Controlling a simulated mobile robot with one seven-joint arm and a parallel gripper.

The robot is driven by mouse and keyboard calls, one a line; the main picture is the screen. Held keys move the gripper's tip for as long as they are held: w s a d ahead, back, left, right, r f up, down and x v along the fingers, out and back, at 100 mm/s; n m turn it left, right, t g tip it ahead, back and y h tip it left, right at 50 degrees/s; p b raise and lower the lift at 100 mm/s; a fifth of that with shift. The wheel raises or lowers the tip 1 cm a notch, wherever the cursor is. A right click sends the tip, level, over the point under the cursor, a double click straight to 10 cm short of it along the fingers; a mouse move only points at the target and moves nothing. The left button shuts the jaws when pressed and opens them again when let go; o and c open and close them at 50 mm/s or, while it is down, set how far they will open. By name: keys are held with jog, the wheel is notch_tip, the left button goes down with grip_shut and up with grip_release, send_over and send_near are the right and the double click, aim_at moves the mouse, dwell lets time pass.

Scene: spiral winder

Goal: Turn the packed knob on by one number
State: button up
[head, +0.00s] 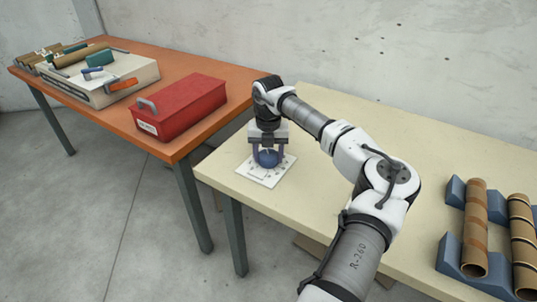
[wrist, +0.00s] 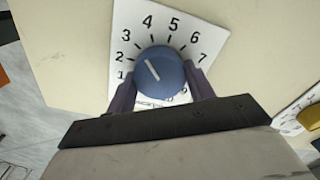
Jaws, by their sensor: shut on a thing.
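A round blue knob (wrist: 160,72) with a white pointer line sits on a white number plate (wrist: 215,35). In the head view the knob (head: 269,158) and plate (head: 263,180) lie at the left end of the cream table. My gripper (head: 268,150) points down over it. In the wrist view my gripper (wrist: 161,88) has one finger on each side of the knob, shut on it. The pointer line slants to the upper left, roughly between 3 and 4; I cannot tell the exact number. The lowest part of the plate is partly hidden by the knob and gripper.
A red box (head: 180,107) and a white case (head: 100,80) stand on the orange table. Brown tubes (head: 474,228) rest on blue cradles at right. The cream tabletop between is mostly clear.

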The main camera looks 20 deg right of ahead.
aim_at(268, 155)
jog(key=shift+m, duration=1.3)
jog(key=o, duration=1)
notch_tip(268, 155, up, 14)
jog(key=shift+f+b, duration=0.1)
jog(key=shift+b, duration=0.6)
